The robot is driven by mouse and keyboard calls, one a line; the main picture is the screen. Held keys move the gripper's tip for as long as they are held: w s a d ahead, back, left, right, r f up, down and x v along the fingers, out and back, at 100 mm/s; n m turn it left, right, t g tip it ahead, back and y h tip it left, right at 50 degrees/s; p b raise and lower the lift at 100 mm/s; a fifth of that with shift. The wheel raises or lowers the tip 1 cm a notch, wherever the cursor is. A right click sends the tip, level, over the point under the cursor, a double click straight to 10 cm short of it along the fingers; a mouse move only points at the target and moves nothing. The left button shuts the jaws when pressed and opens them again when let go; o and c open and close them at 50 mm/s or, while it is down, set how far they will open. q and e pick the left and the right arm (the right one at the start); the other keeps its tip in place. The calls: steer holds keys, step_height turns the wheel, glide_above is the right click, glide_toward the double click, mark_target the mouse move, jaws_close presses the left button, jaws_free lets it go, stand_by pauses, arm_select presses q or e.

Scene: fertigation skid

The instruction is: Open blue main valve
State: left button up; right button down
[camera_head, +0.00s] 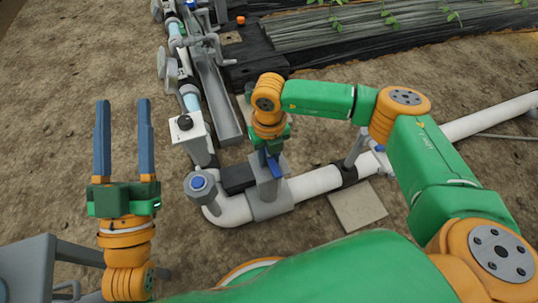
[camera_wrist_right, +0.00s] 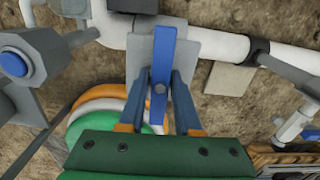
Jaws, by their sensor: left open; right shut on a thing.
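The blue main valve handle (camera_wrist_right: 163,50) is a flat blue lever with a round bolt. It sits on a grey valve body (camera_wrist_right: 138,48) on the white pipe and lies roughly crosswise to the pipe in the right wrist view. My right gripper (camera_wrist_right: 161,90) is shut on the lever, with a finger on each side of it. In the head view the lever (camera_head: 275,168) shows partly under the right gripper (camera_head: 267,160), on the grey valve body (camera_head: 268,194). My left gripper (camera_head: 124,103) is open and empty over bare soil at the left.
The white pipe (camera_head: 317,182) runs right past a paving slab (camera_head: 357,207).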

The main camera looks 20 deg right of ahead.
steer(key=n, duration=0.2)
steer(key=shift+f+n+b, duration=0.3)
steer(key=shift+b, duration=0.05)
steer(key=n+b, duration=0.1)
steer(key=n, duration=0.5)
steer(key=n+b, duration=0.1)
steer(key=n, duration=0.4)
steer(key=shift+n+b, duration=0.3)
steer(key=n, duration=0.2)
steer(key=shift+n, duration=0.4)
steer(key=shift+r+n+b, duration=0.15)
steer(key=shift+n+b, duration=0.15)
steer(key=shift+n, duration=0.7)
steer(key=c, duration=0.5)
jaws_free()
step_height(320, 180, up, 10)
steer(key=p, duration=0.8)
steer(key=shift+r, duration=0.25)
steer(key=shift+f, duration=0.2)
